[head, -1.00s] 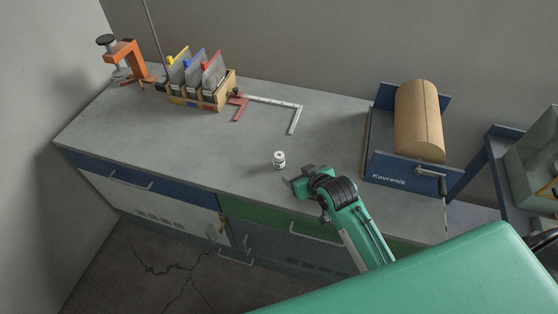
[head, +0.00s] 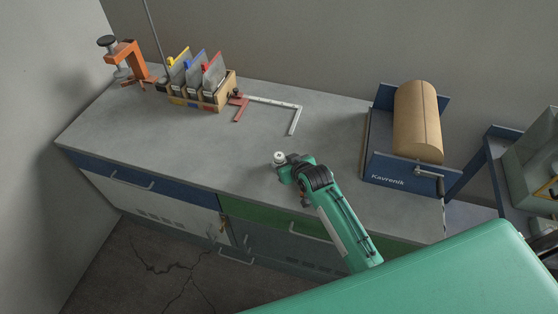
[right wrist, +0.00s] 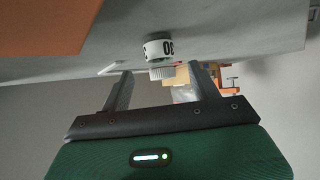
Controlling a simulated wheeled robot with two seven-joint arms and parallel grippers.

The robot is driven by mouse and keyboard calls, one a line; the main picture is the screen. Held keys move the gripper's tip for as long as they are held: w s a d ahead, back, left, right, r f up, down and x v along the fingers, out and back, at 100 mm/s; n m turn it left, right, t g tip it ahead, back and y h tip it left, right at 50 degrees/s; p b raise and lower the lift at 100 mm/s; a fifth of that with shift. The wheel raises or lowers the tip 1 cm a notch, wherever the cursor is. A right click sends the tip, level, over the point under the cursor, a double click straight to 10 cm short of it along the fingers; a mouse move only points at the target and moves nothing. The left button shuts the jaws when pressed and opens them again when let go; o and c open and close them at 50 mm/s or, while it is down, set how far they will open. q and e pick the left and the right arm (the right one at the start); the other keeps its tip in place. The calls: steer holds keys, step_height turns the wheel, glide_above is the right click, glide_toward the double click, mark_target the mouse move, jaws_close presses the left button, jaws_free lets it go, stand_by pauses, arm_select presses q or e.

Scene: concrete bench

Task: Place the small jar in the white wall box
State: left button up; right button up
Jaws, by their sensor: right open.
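The small white jar (head: 279,157) stands upright on the bench top, near the front middle. My right gripper (head: 284,170) is low over the bench right at the jar, and hides its lower part in the head view. In the right wrist view the scene is upside down. There the jar (right wrist: 158,48) with dark digits on its label shows between and just beyond the two spread fingers of the right gripper (right wrist: 162,84). The fingers are open, with a gap on each side of the jar. No white wall box shows in these views. My left gripper is out of view.
A blue Kavrenik roll holder (head: 400,175) with a brown paper roll (head: 418,120) stands at the right end. The left front bench is clear.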

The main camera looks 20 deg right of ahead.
mark_target(282, 161)
steer(key=shift+p+x, duration=0.7)
steer(key=shift+x, duration=1.85)
steer(key=shift+s+a+f, duration=0.1)
steer(key=c, duration=1.2)
steer(key=shift+o, duration=0.2)
